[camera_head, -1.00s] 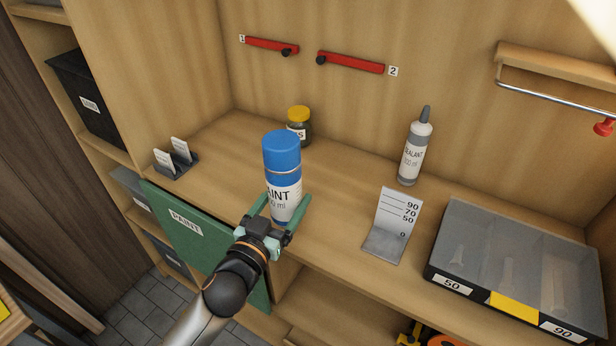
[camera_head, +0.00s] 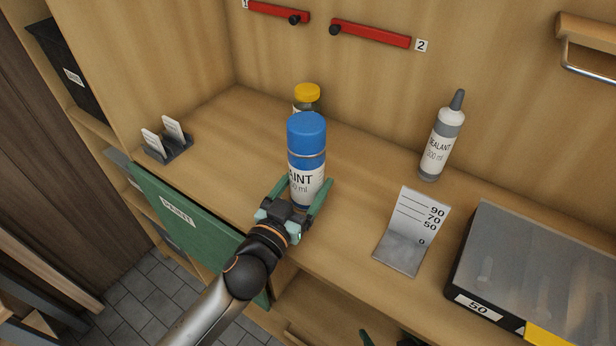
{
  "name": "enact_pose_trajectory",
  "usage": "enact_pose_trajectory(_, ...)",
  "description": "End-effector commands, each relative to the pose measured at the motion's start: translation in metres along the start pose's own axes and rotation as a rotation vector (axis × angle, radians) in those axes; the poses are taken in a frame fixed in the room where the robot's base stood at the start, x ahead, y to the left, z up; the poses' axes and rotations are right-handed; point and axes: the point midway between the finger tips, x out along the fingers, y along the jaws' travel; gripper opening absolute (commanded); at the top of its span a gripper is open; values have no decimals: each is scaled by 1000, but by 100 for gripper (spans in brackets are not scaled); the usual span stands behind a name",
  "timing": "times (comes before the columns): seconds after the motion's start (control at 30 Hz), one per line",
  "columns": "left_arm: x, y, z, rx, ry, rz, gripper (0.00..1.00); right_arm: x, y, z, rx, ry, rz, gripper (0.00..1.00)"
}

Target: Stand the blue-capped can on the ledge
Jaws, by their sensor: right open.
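The blue-capped can (camera_head: 307,165), a blue and white paint can, is upright above or on the wooden ledge (camera_head: 350,225) near its front edge.
A yellow-lidded jar (camera_head: 307,95) stands close behind the can. A sealant bottle (camera_head: 441,140), a grey stand with a scale (camera_head: 415,225) and a grey case (camera_head: 530,265) are to the right. A small card holder (camera_head: 168,143) is at left. Wood is clear between.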

Motion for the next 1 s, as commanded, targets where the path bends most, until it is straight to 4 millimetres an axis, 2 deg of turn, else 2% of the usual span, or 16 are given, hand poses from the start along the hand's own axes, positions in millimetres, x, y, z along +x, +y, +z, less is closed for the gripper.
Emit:
enact_pose_trajectory(0.1,1,0,-5,1,9,0,0,-2,-1,2,1,-6,-1,100)
enact_pose_trajectory(0.3,1,0,1,0,9,1,0,0,-1,9,2,-12,-2,100)
enact_pose_trajectory(0.33,1,0,2,1,5,0,82,0,-1,9,2,-12,-2,100)
enact_pose_trajectory(0.5,1,0,2,1,4,0,100,-1,-1,8,2,-12,-2,100)
enact_pose_trajectory(1.0,2,-4,1,0,2,0,100,0,-1,6,2,-8,-2,100)
